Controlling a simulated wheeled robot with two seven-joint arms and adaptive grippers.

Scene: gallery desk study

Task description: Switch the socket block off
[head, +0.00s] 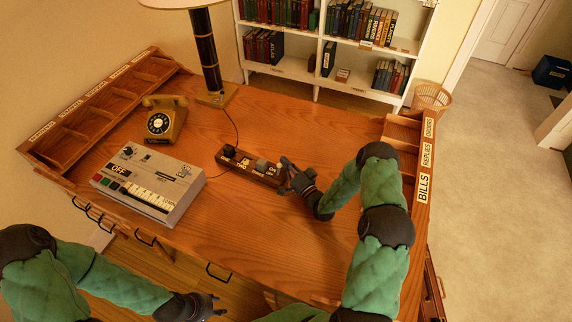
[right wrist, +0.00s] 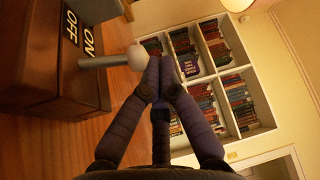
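The socket block (head: 250,168) is a long dark reddish-brown bar on the desk, with labels and knobs along its top. In the right wrist view its near end (right wrist: 60,95) shows OFF and ON labels and a metal lever with a pale ball knob (right wrist: 137,57), which leans toward the ON side. My right gripper (head: 286,166) is at the block's right end. In the right wrist view its fingertips (right wrist: 161,68) come together just beside the knob; I cannot tell whether they touch it. My left gripper (head: 217,303) is low at the desk's front, away from the block; its fingers are unclear.
A grey machine labelled OFF (head: 148,186), a yellow dial telephone (head: 164,120) and a lamp (head: 209,65) stand on the desk (head: 240,225). Letter racks (head: 100,105) line the left edge. The desk front is clear.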

